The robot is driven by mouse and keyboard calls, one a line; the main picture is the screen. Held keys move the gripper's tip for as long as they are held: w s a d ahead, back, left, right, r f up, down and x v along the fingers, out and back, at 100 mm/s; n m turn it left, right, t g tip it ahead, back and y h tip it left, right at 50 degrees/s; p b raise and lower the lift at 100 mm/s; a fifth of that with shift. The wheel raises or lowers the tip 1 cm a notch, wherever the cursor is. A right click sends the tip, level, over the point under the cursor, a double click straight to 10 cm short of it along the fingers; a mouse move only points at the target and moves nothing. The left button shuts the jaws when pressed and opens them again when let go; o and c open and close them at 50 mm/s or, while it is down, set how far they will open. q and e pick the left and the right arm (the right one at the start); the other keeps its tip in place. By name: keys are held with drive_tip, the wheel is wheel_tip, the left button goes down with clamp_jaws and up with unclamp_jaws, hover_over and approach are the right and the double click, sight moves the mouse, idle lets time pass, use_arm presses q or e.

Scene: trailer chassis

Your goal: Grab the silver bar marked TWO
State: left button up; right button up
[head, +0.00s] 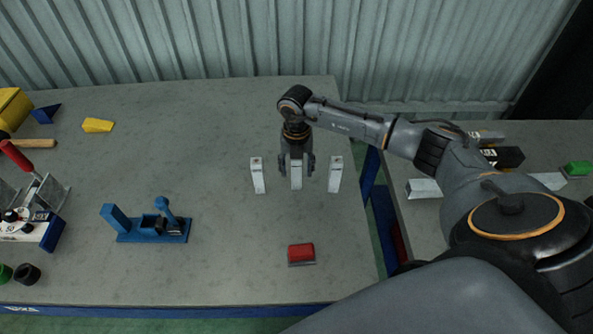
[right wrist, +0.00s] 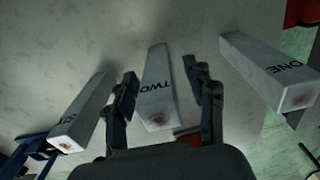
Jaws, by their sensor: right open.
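Three upright silver bars stand in a row on the grey table. The bar marked TWO (right wrist: 157,92) is the middle one, and it also shows in the head view (head: 296,180). My right gripper (head: 296,168) is over the middle bar from above, open. In the right wrist view its fingers (right wrist: 168,92) lie on either side of the bar marked TWO, with gaps visible. The bar marked ONE (right wrist: 268,72) is right of it, at the right in the head view (head: 335,175). The left bar (right wrist: 82,115) has only partly readable lettering. My left gripper is out of view.
The outer bars stand close beside my right gripper. A red block (head: 301,253) lies nearer on the table. A blue tool holder (head: 155,226) stands to the left. A corrugated wall (head: 230,40) is behind.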

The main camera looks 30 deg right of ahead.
clamp_jaws()
